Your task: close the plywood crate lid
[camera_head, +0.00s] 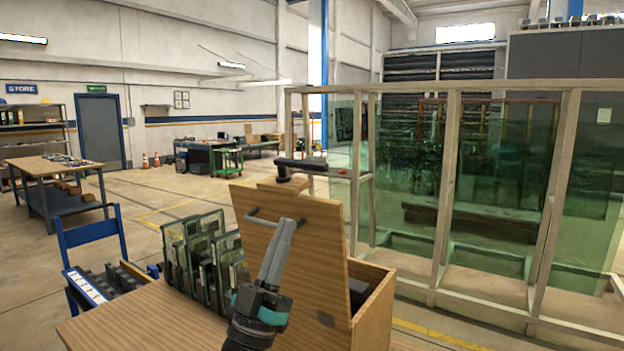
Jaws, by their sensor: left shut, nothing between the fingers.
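The plywood crate (375,311) stands at the lower middle, with part of its inside showing at its right. Its lid (318,248) is raised and tilted steeply, with its broad face toward me. My right gripper is not in view.
A dark tool (300,164) shows just above the lid's top edge. A tall framed glass rack (448,190) stands behind and to the right.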

